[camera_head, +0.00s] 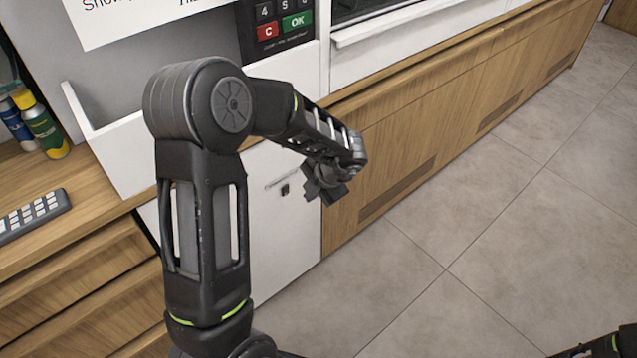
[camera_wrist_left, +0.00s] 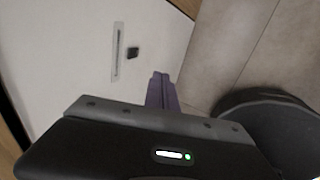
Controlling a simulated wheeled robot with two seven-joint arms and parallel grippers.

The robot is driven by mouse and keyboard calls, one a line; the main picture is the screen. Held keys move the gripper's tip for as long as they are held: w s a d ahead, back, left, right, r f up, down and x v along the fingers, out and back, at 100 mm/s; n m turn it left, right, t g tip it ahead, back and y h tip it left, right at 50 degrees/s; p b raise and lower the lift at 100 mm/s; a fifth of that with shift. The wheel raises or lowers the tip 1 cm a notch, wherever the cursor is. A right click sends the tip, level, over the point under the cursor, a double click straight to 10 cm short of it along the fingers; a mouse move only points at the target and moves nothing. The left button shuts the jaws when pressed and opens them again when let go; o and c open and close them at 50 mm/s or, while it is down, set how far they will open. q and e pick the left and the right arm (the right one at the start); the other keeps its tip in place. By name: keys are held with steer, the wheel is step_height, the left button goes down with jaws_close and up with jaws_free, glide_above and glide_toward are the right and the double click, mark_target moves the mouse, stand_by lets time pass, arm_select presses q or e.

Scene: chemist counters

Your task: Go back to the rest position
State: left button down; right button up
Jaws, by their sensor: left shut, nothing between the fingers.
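My left arm rises from the bottom of the head view, bends at a large elbow joint and reaches right and down. My left gripper (camera_head: 328,190) hangs in front of the white cabinet front, empty and shut. In the left wrist view its fingers (camera_wrist_left: 161,90) lie together with nothing between them. Part of my right arm shows at the bottom right corner of the head view; its gripper is not clearly seen.
A white machine with a keypad (camera_head: 283,22) stands behind my left arm. A wooden counter (camera_head: 470,95) runs to the upper right. Spray bottles (camera_head: 40,122) and a small keypad device (camera_head: 32,215) are on the left counter. The tiled floor (camera_head: 480,250) is clear.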

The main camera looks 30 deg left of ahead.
arm_select(q)
steer(key=w+d+f+m+t, duration=0.15)
steer(key=w+m+t, duration=0.3)
steer(key=m, duration=0.45)
steer(key=s+d+f+m+h+p, duration=0.1)
steer(key=s+d+f+m+h, duration=0.1)
steer(key=d+f+m, duration=0.3)
steer(key=s+d+f+m+h+p, duration=0.1)
steer(key=s+d+f+m+h, duration=0.15)
steer(key=d+m, duration=0.5)
steer(key=s+d+f+m+g+h+p, duration=0.1)
steer(key=s+d+f+m+g+h, duration=0.1)
steer(key=s+d, duration=0.5)
steer(key=s+d+f+m+g+h+p, duration=0.1)
steer(key=s+d+f+m, duration=0.4)
steer(key=s, duration=0.8)
steer(key=d+m+g+h, duration=0.1)
steer(key=d+m+g, duration=0.1)
steer(key=shift+s+d+f+h, duration=0.15)
steer(key=shift+s+d+h, duration=0.15)
steer(key=shift+h, duration=0.05)
